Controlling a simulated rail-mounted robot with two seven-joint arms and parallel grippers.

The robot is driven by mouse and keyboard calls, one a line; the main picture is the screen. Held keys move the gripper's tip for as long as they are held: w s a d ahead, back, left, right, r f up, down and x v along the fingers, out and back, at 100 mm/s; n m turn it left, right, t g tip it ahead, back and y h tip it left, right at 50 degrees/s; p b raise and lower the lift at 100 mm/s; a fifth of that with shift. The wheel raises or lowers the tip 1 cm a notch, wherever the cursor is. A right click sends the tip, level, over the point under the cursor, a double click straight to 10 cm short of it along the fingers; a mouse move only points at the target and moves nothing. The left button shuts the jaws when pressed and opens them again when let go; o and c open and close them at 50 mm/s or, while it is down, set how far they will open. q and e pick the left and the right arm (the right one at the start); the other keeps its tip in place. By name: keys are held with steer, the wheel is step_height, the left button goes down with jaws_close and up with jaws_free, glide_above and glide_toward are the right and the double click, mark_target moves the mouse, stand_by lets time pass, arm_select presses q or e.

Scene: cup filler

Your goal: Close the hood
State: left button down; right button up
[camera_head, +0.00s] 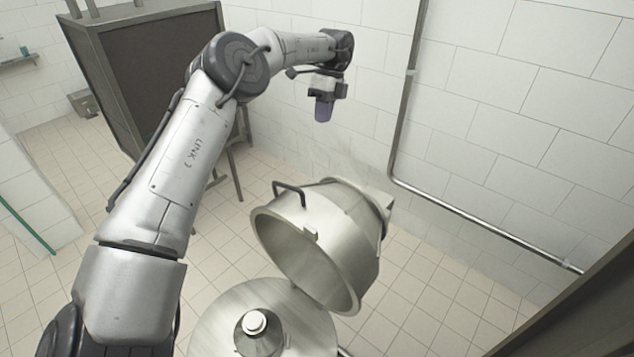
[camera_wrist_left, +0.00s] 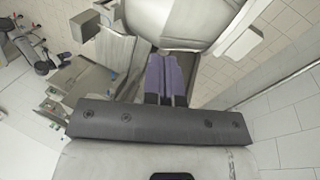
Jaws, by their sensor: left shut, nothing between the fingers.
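The hood (camera_head: 345,225) is a shiny metal dome, tilted open with its round mouth facing down and left. A dark handle (camera_head: 288,193) sticks out from its rim. Below it is a round metal base (camera_head: 215,330) with a cone and a pale knob (camera_head: 254,322) in its middle. My left gripper (camera_head: 323,112) is shut and empty, in the air above and behind the hood, apart from it. In the left wrist view its purple fingers (camera_wrist_left: 167,80) are together, and the pale rounded hood (camera_wrist_left: 185,22) shows beyond them. My right gripper is not in view.
A white tiled wall (camera_head: 500,110) with a metal pipe (camera_head: 397,120) stands close behind the hood. A dark cabinet on legs (camera_head: 140,70) stands at the back left. A dark edge cuts across the lower right corner. The tiled floor (camera_head: 420,300) around is clear.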

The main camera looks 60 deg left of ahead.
arm_select(q)
steer(key=a+b+x, duration=0.1)
steer(key=b+x, duration=0.1)
steer(key=x, duration=0.2)
steer(key=b, duration=0.5)
glide_toward(308, 202)
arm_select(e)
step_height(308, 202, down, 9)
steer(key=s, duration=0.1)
arm_select(q)
steer(key=f+p, duration=0.2)
steer(key=f, duration=0.1)
steer(key=shift+w+a+p, duration=0.15)
steer(key=shift+w+p, duration=0.05)
steer(key=shift+p, duration=0.1)
steer(key=shift+s+d+p, duration=0.3)
steer(key=shift+s+p, duration=0.05)
steer(key=shift+s+d+p, duration=0.4)
steer(key=shift+s+p, duration=0.05)
steer(key=shift+s, duration=0.15)
steer(key=shift+s+d+f+p, duration=0.2)
steer(key=shift+s+d+p, duration=0.2)
steer(key=shift+s, duration=0.2)
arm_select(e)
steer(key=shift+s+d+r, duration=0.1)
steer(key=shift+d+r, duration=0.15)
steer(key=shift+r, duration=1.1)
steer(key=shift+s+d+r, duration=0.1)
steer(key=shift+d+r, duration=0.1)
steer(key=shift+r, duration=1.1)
